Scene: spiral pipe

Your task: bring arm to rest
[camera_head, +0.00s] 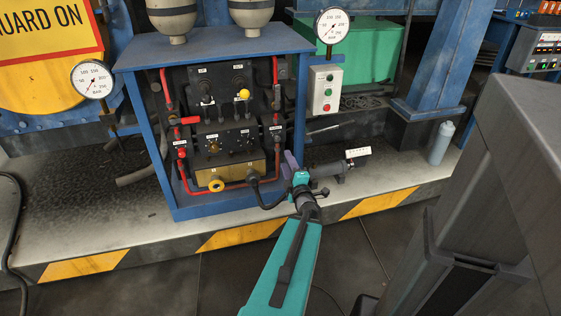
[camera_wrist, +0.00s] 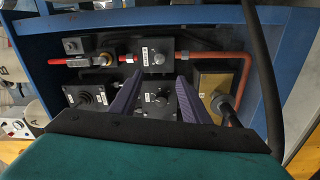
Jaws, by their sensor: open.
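My arm (camera_head: 285,265), teal and dark grey, reaches up from the bottom middle of the head view towards the blue-framed control cabinet. My gripper (camera_head: 290,160) is at the cabinet's lower right front corner, in front of the panel. In the wrist view my gripper (camera_wrist: 157,84) shows two ridged purple fingers standing apart, with nothing held between them. A black square module with a round knob (camera_wrist: 160,98) shows behind the gap. I cannot tell how near the fingertips are to the panel.
The cabinet (camera_head: 215,54) has red pipes, knobs and a yellow-brown box (camera_head: 222,172) low down. A dark cylinder assembly (camera_head: 330,171) lies beside my gripper on the right. A grey bottle (camera_head: 441,143) stands further right. The dark floor (camera_head: 180,285) in front is mostly clear.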

